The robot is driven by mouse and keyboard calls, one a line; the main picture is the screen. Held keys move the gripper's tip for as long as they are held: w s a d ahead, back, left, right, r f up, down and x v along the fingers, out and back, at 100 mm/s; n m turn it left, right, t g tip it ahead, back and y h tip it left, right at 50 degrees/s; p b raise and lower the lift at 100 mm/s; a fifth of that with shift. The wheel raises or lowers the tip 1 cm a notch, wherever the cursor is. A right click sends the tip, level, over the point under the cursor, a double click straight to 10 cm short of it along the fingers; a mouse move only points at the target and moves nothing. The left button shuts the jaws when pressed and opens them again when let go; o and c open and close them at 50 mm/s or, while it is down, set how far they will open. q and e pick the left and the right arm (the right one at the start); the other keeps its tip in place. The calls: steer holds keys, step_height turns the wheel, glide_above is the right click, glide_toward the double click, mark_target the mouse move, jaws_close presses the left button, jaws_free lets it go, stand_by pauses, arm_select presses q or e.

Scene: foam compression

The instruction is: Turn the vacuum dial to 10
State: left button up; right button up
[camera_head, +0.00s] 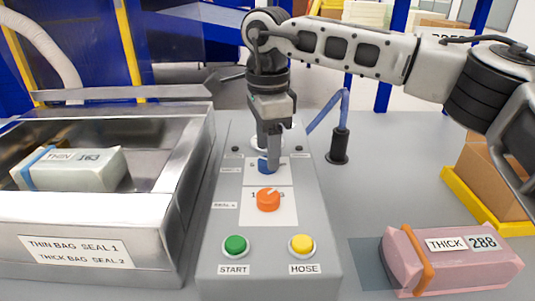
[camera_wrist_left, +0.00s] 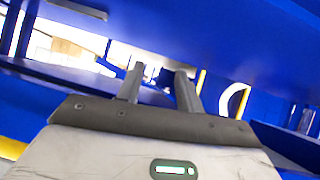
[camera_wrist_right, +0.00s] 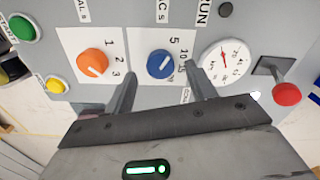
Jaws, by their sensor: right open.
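The blue vacuum dial (camera_head: 264,167) is on the grey control panel (camera_head: 315,235), partly hidden by my right gripper (camera_head: 270,160). In the right wrist view the dial (camera_wrist_right: 160,65) shows whole, with the numbers 5, 10 and 15 on its right side. I cannot tell for sure which number its pointer marks. My open right gripper (camera_wrist_right: 161,75) reaches down over the panel, with one finger on each side of the dial. I cannot tell whether they touch it. My left gripper (camera_wrist_left: 160,75) is open and empty, away from the panel.
An orange dial (camera_head: 268,200), green START button (camera_head: 236,246) and yellow HOSE button (camera_head: 302,245) sit nearby. A round gauge (camera_wrist_right: 225,63) and red knob (camera_wrist_right: 286,94) lie beyond. A metal chamber (camera_head: 190,170) holds a THIN block (camera_head: 95,170); a pink THICK block (camera_head: 455,260) lies right.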

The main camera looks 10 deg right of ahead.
steer(key=shift+f, duration=1.15)
steer(key=c, duration=1)
steer(key=shift+m, duration=0.3)
steer(key=m, duration=0.3)
steer(key=shift+m+b, duration=0.3)
steer(key=shift+b, duration=0.05)
steer(key=shift+m, duration=1.8)
